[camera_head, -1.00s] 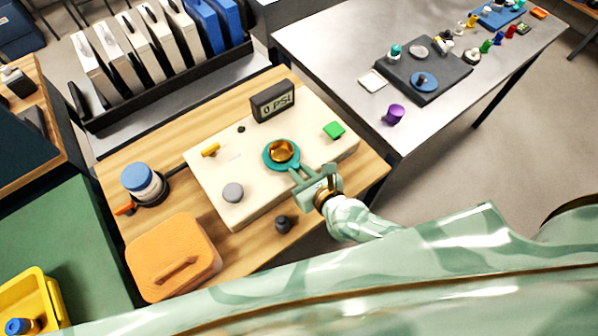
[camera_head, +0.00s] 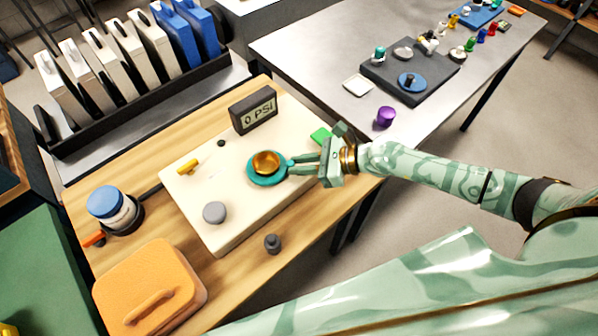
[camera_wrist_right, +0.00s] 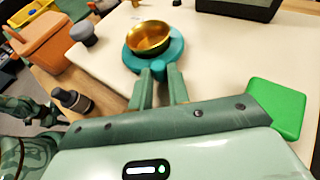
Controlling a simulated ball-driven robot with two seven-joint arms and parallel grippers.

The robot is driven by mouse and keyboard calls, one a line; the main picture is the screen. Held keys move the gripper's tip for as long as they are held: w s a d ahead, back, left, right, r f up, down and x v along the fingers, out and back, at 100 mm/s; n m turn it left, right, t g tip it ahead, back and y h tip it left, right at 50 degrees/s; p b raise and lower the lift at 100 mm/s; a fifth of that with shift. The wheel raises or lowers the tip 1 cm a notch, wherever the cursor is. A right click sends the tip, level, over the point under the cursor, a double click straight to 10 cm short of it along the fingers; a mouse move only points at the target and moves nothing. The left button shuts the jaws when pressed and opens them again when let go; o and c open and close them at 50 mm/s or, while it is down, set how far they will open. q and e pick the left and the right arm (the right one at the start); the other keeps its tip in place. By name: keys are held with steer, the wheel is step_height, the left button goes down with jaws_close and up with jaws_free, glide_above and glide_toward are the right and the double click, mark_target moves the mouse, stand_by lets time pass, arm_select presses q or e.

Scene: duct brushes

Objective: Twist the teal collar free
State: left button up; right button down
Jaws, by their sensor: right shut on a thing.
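The teal collar (camera_head: 253,180) is a flat ring on the cream board (camera_head: 225,232), around a gold cup-shaped part (camera_head: 266,162). In the right wrist view the collar (camera_wrist_right: 175,56) also surrounds the base of the gold part (camera_wrist_right: 149,37). My right gripper (camera_head: 291,164) comes in from the right and is shut on a small tab at the collar's edge. The collar looks level on the board. My left gripper is not in view.
On the board are a gauge reading 0 PSI (camera_head: 254,110), a yellow handle (camera_head: 188,167), a grey knob (camera_head: 214,212) and a green block (camera_head: 320,137). An orange case (camera_head: 160,282) and a blue-lidded jar (camera_head: 108,203) stand left; a dark knob (camera_head: 272,243) stands in front.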

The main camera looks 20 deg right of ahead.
steer(key=shift+w+d+f+n+g+b, duration=0.1)
steer(key=shift+w+n+g+b, duration=0.15)
steer(key=shift+n+g+b, duration=0.2)
steer(key=c, duration=1.3)
jaws_free()
steer(key=p+v, duration=0.1)
steer(key=v, duration=1.5)
steer(key=shift+d, duration=0.2)
